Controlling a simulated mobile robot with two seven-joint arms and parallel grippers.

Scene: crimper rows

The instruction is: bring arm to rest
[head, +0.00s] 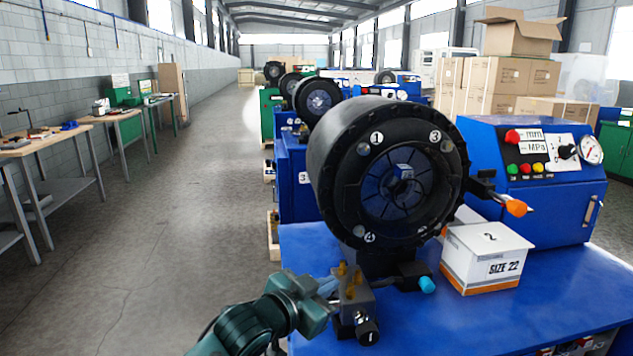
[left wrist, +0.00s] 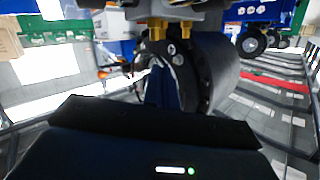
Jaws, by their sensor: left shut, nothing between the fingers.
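My left arm (head: 262,318) comes in from the bottom left in the head view. Its left gripper (head: 348,272) is just in front of the near crimper's base, with brass-coloured fingertips pointing up. The gripper is shut and empty, and the fingertips also show in the left wrist view (left wrist: 171,33). The near crimper (head: 388,172) is a large black ring head with numbered marks. It stands on a blue bench (head: 450,325). I cannot tell whether the gripper touches the crimper's base. My right arm and gripper are not in view.
A white box marked SIZE 22 (head: 487,260) sits on the bench right of the crimper head. Behind it is a blue control cabinet (head: 545,195). An orange-tipped handle (head: 515,207) sticks out nearby. Workbenches (head: 30,150) line the left wall. The aisle floor (head: 180,240) between is clear.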

